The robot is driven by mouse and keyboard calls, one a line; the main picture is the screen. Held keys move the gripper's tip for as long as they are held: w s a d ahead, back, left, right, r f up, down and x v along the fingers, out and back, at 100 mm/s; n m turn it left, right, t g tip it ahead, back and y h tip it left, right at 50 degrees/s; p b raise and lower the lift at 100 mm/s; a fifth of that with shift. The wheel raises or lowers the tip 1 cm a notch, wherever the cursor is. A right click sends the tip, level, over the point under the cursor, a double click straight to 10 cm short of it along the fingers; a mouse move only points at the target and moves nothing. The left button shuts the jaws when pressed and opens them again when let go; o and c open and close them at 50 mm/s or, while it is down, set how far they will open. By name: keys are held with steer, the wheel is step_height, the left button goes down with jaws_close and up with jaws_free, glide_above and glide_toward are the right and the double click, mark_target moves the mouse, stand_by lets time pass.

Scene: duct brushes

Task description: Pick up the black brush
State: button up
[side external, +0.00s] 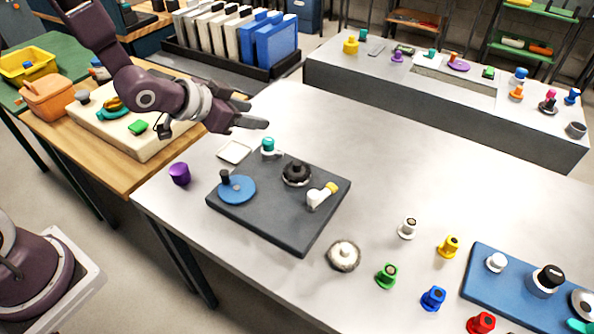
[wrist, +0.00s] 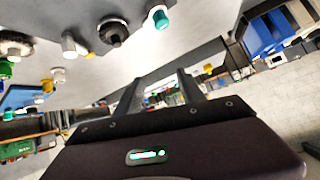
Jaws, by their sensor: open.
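The black brush (side external: 296,173) is a dark round piece standing on the dark grey mat (side external: 290,232), near its back middle. It also shows near the top of the wrist view (wrist: 112,33). My gripper (side external: 252,112) is open and empty, held in the air above and behind the mat, up and left of the black brush in the side view. Its two fingers (wrist: 162,88) show in the wrist view with nothing between them, and the black brush lies outside them.
Around the black brush on the mat stand a blue disc (side external: 238,190) with a dark handle, a teal-topped piece (side external: 268,146) and a white piece with a yellow end (side external: 318,196). A purple cup (side external: 179,174) stands left. Several coloured pieces and a blue mat (side external: 485,285) lie right.

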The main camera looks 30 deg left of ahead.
step_height(320, 180, down, 6)
steer(key=d+h, duration=0.1)
steer(key=d, duration=0.1)
steer(key=m+t+h, duration=0.1)
steer(key=h, duration=0.2)
glide_toward(293, 166)
steer(key=x, duration=0.3)
steer(key=shift+w+d, duration=0.1)
steer(key=shift+w, duration=0.35)
steer(key=shift+d+f+t, duration=0.15)
steer(key=shift+f+t, duration=0.05)
steer(key=shift+t, duration=0.1)
steer(key=x, duration=0.7)
steer(key=shift+s+f, duration=0.1)
steer(key=shift+s, duration=0.05)
jaws_close()
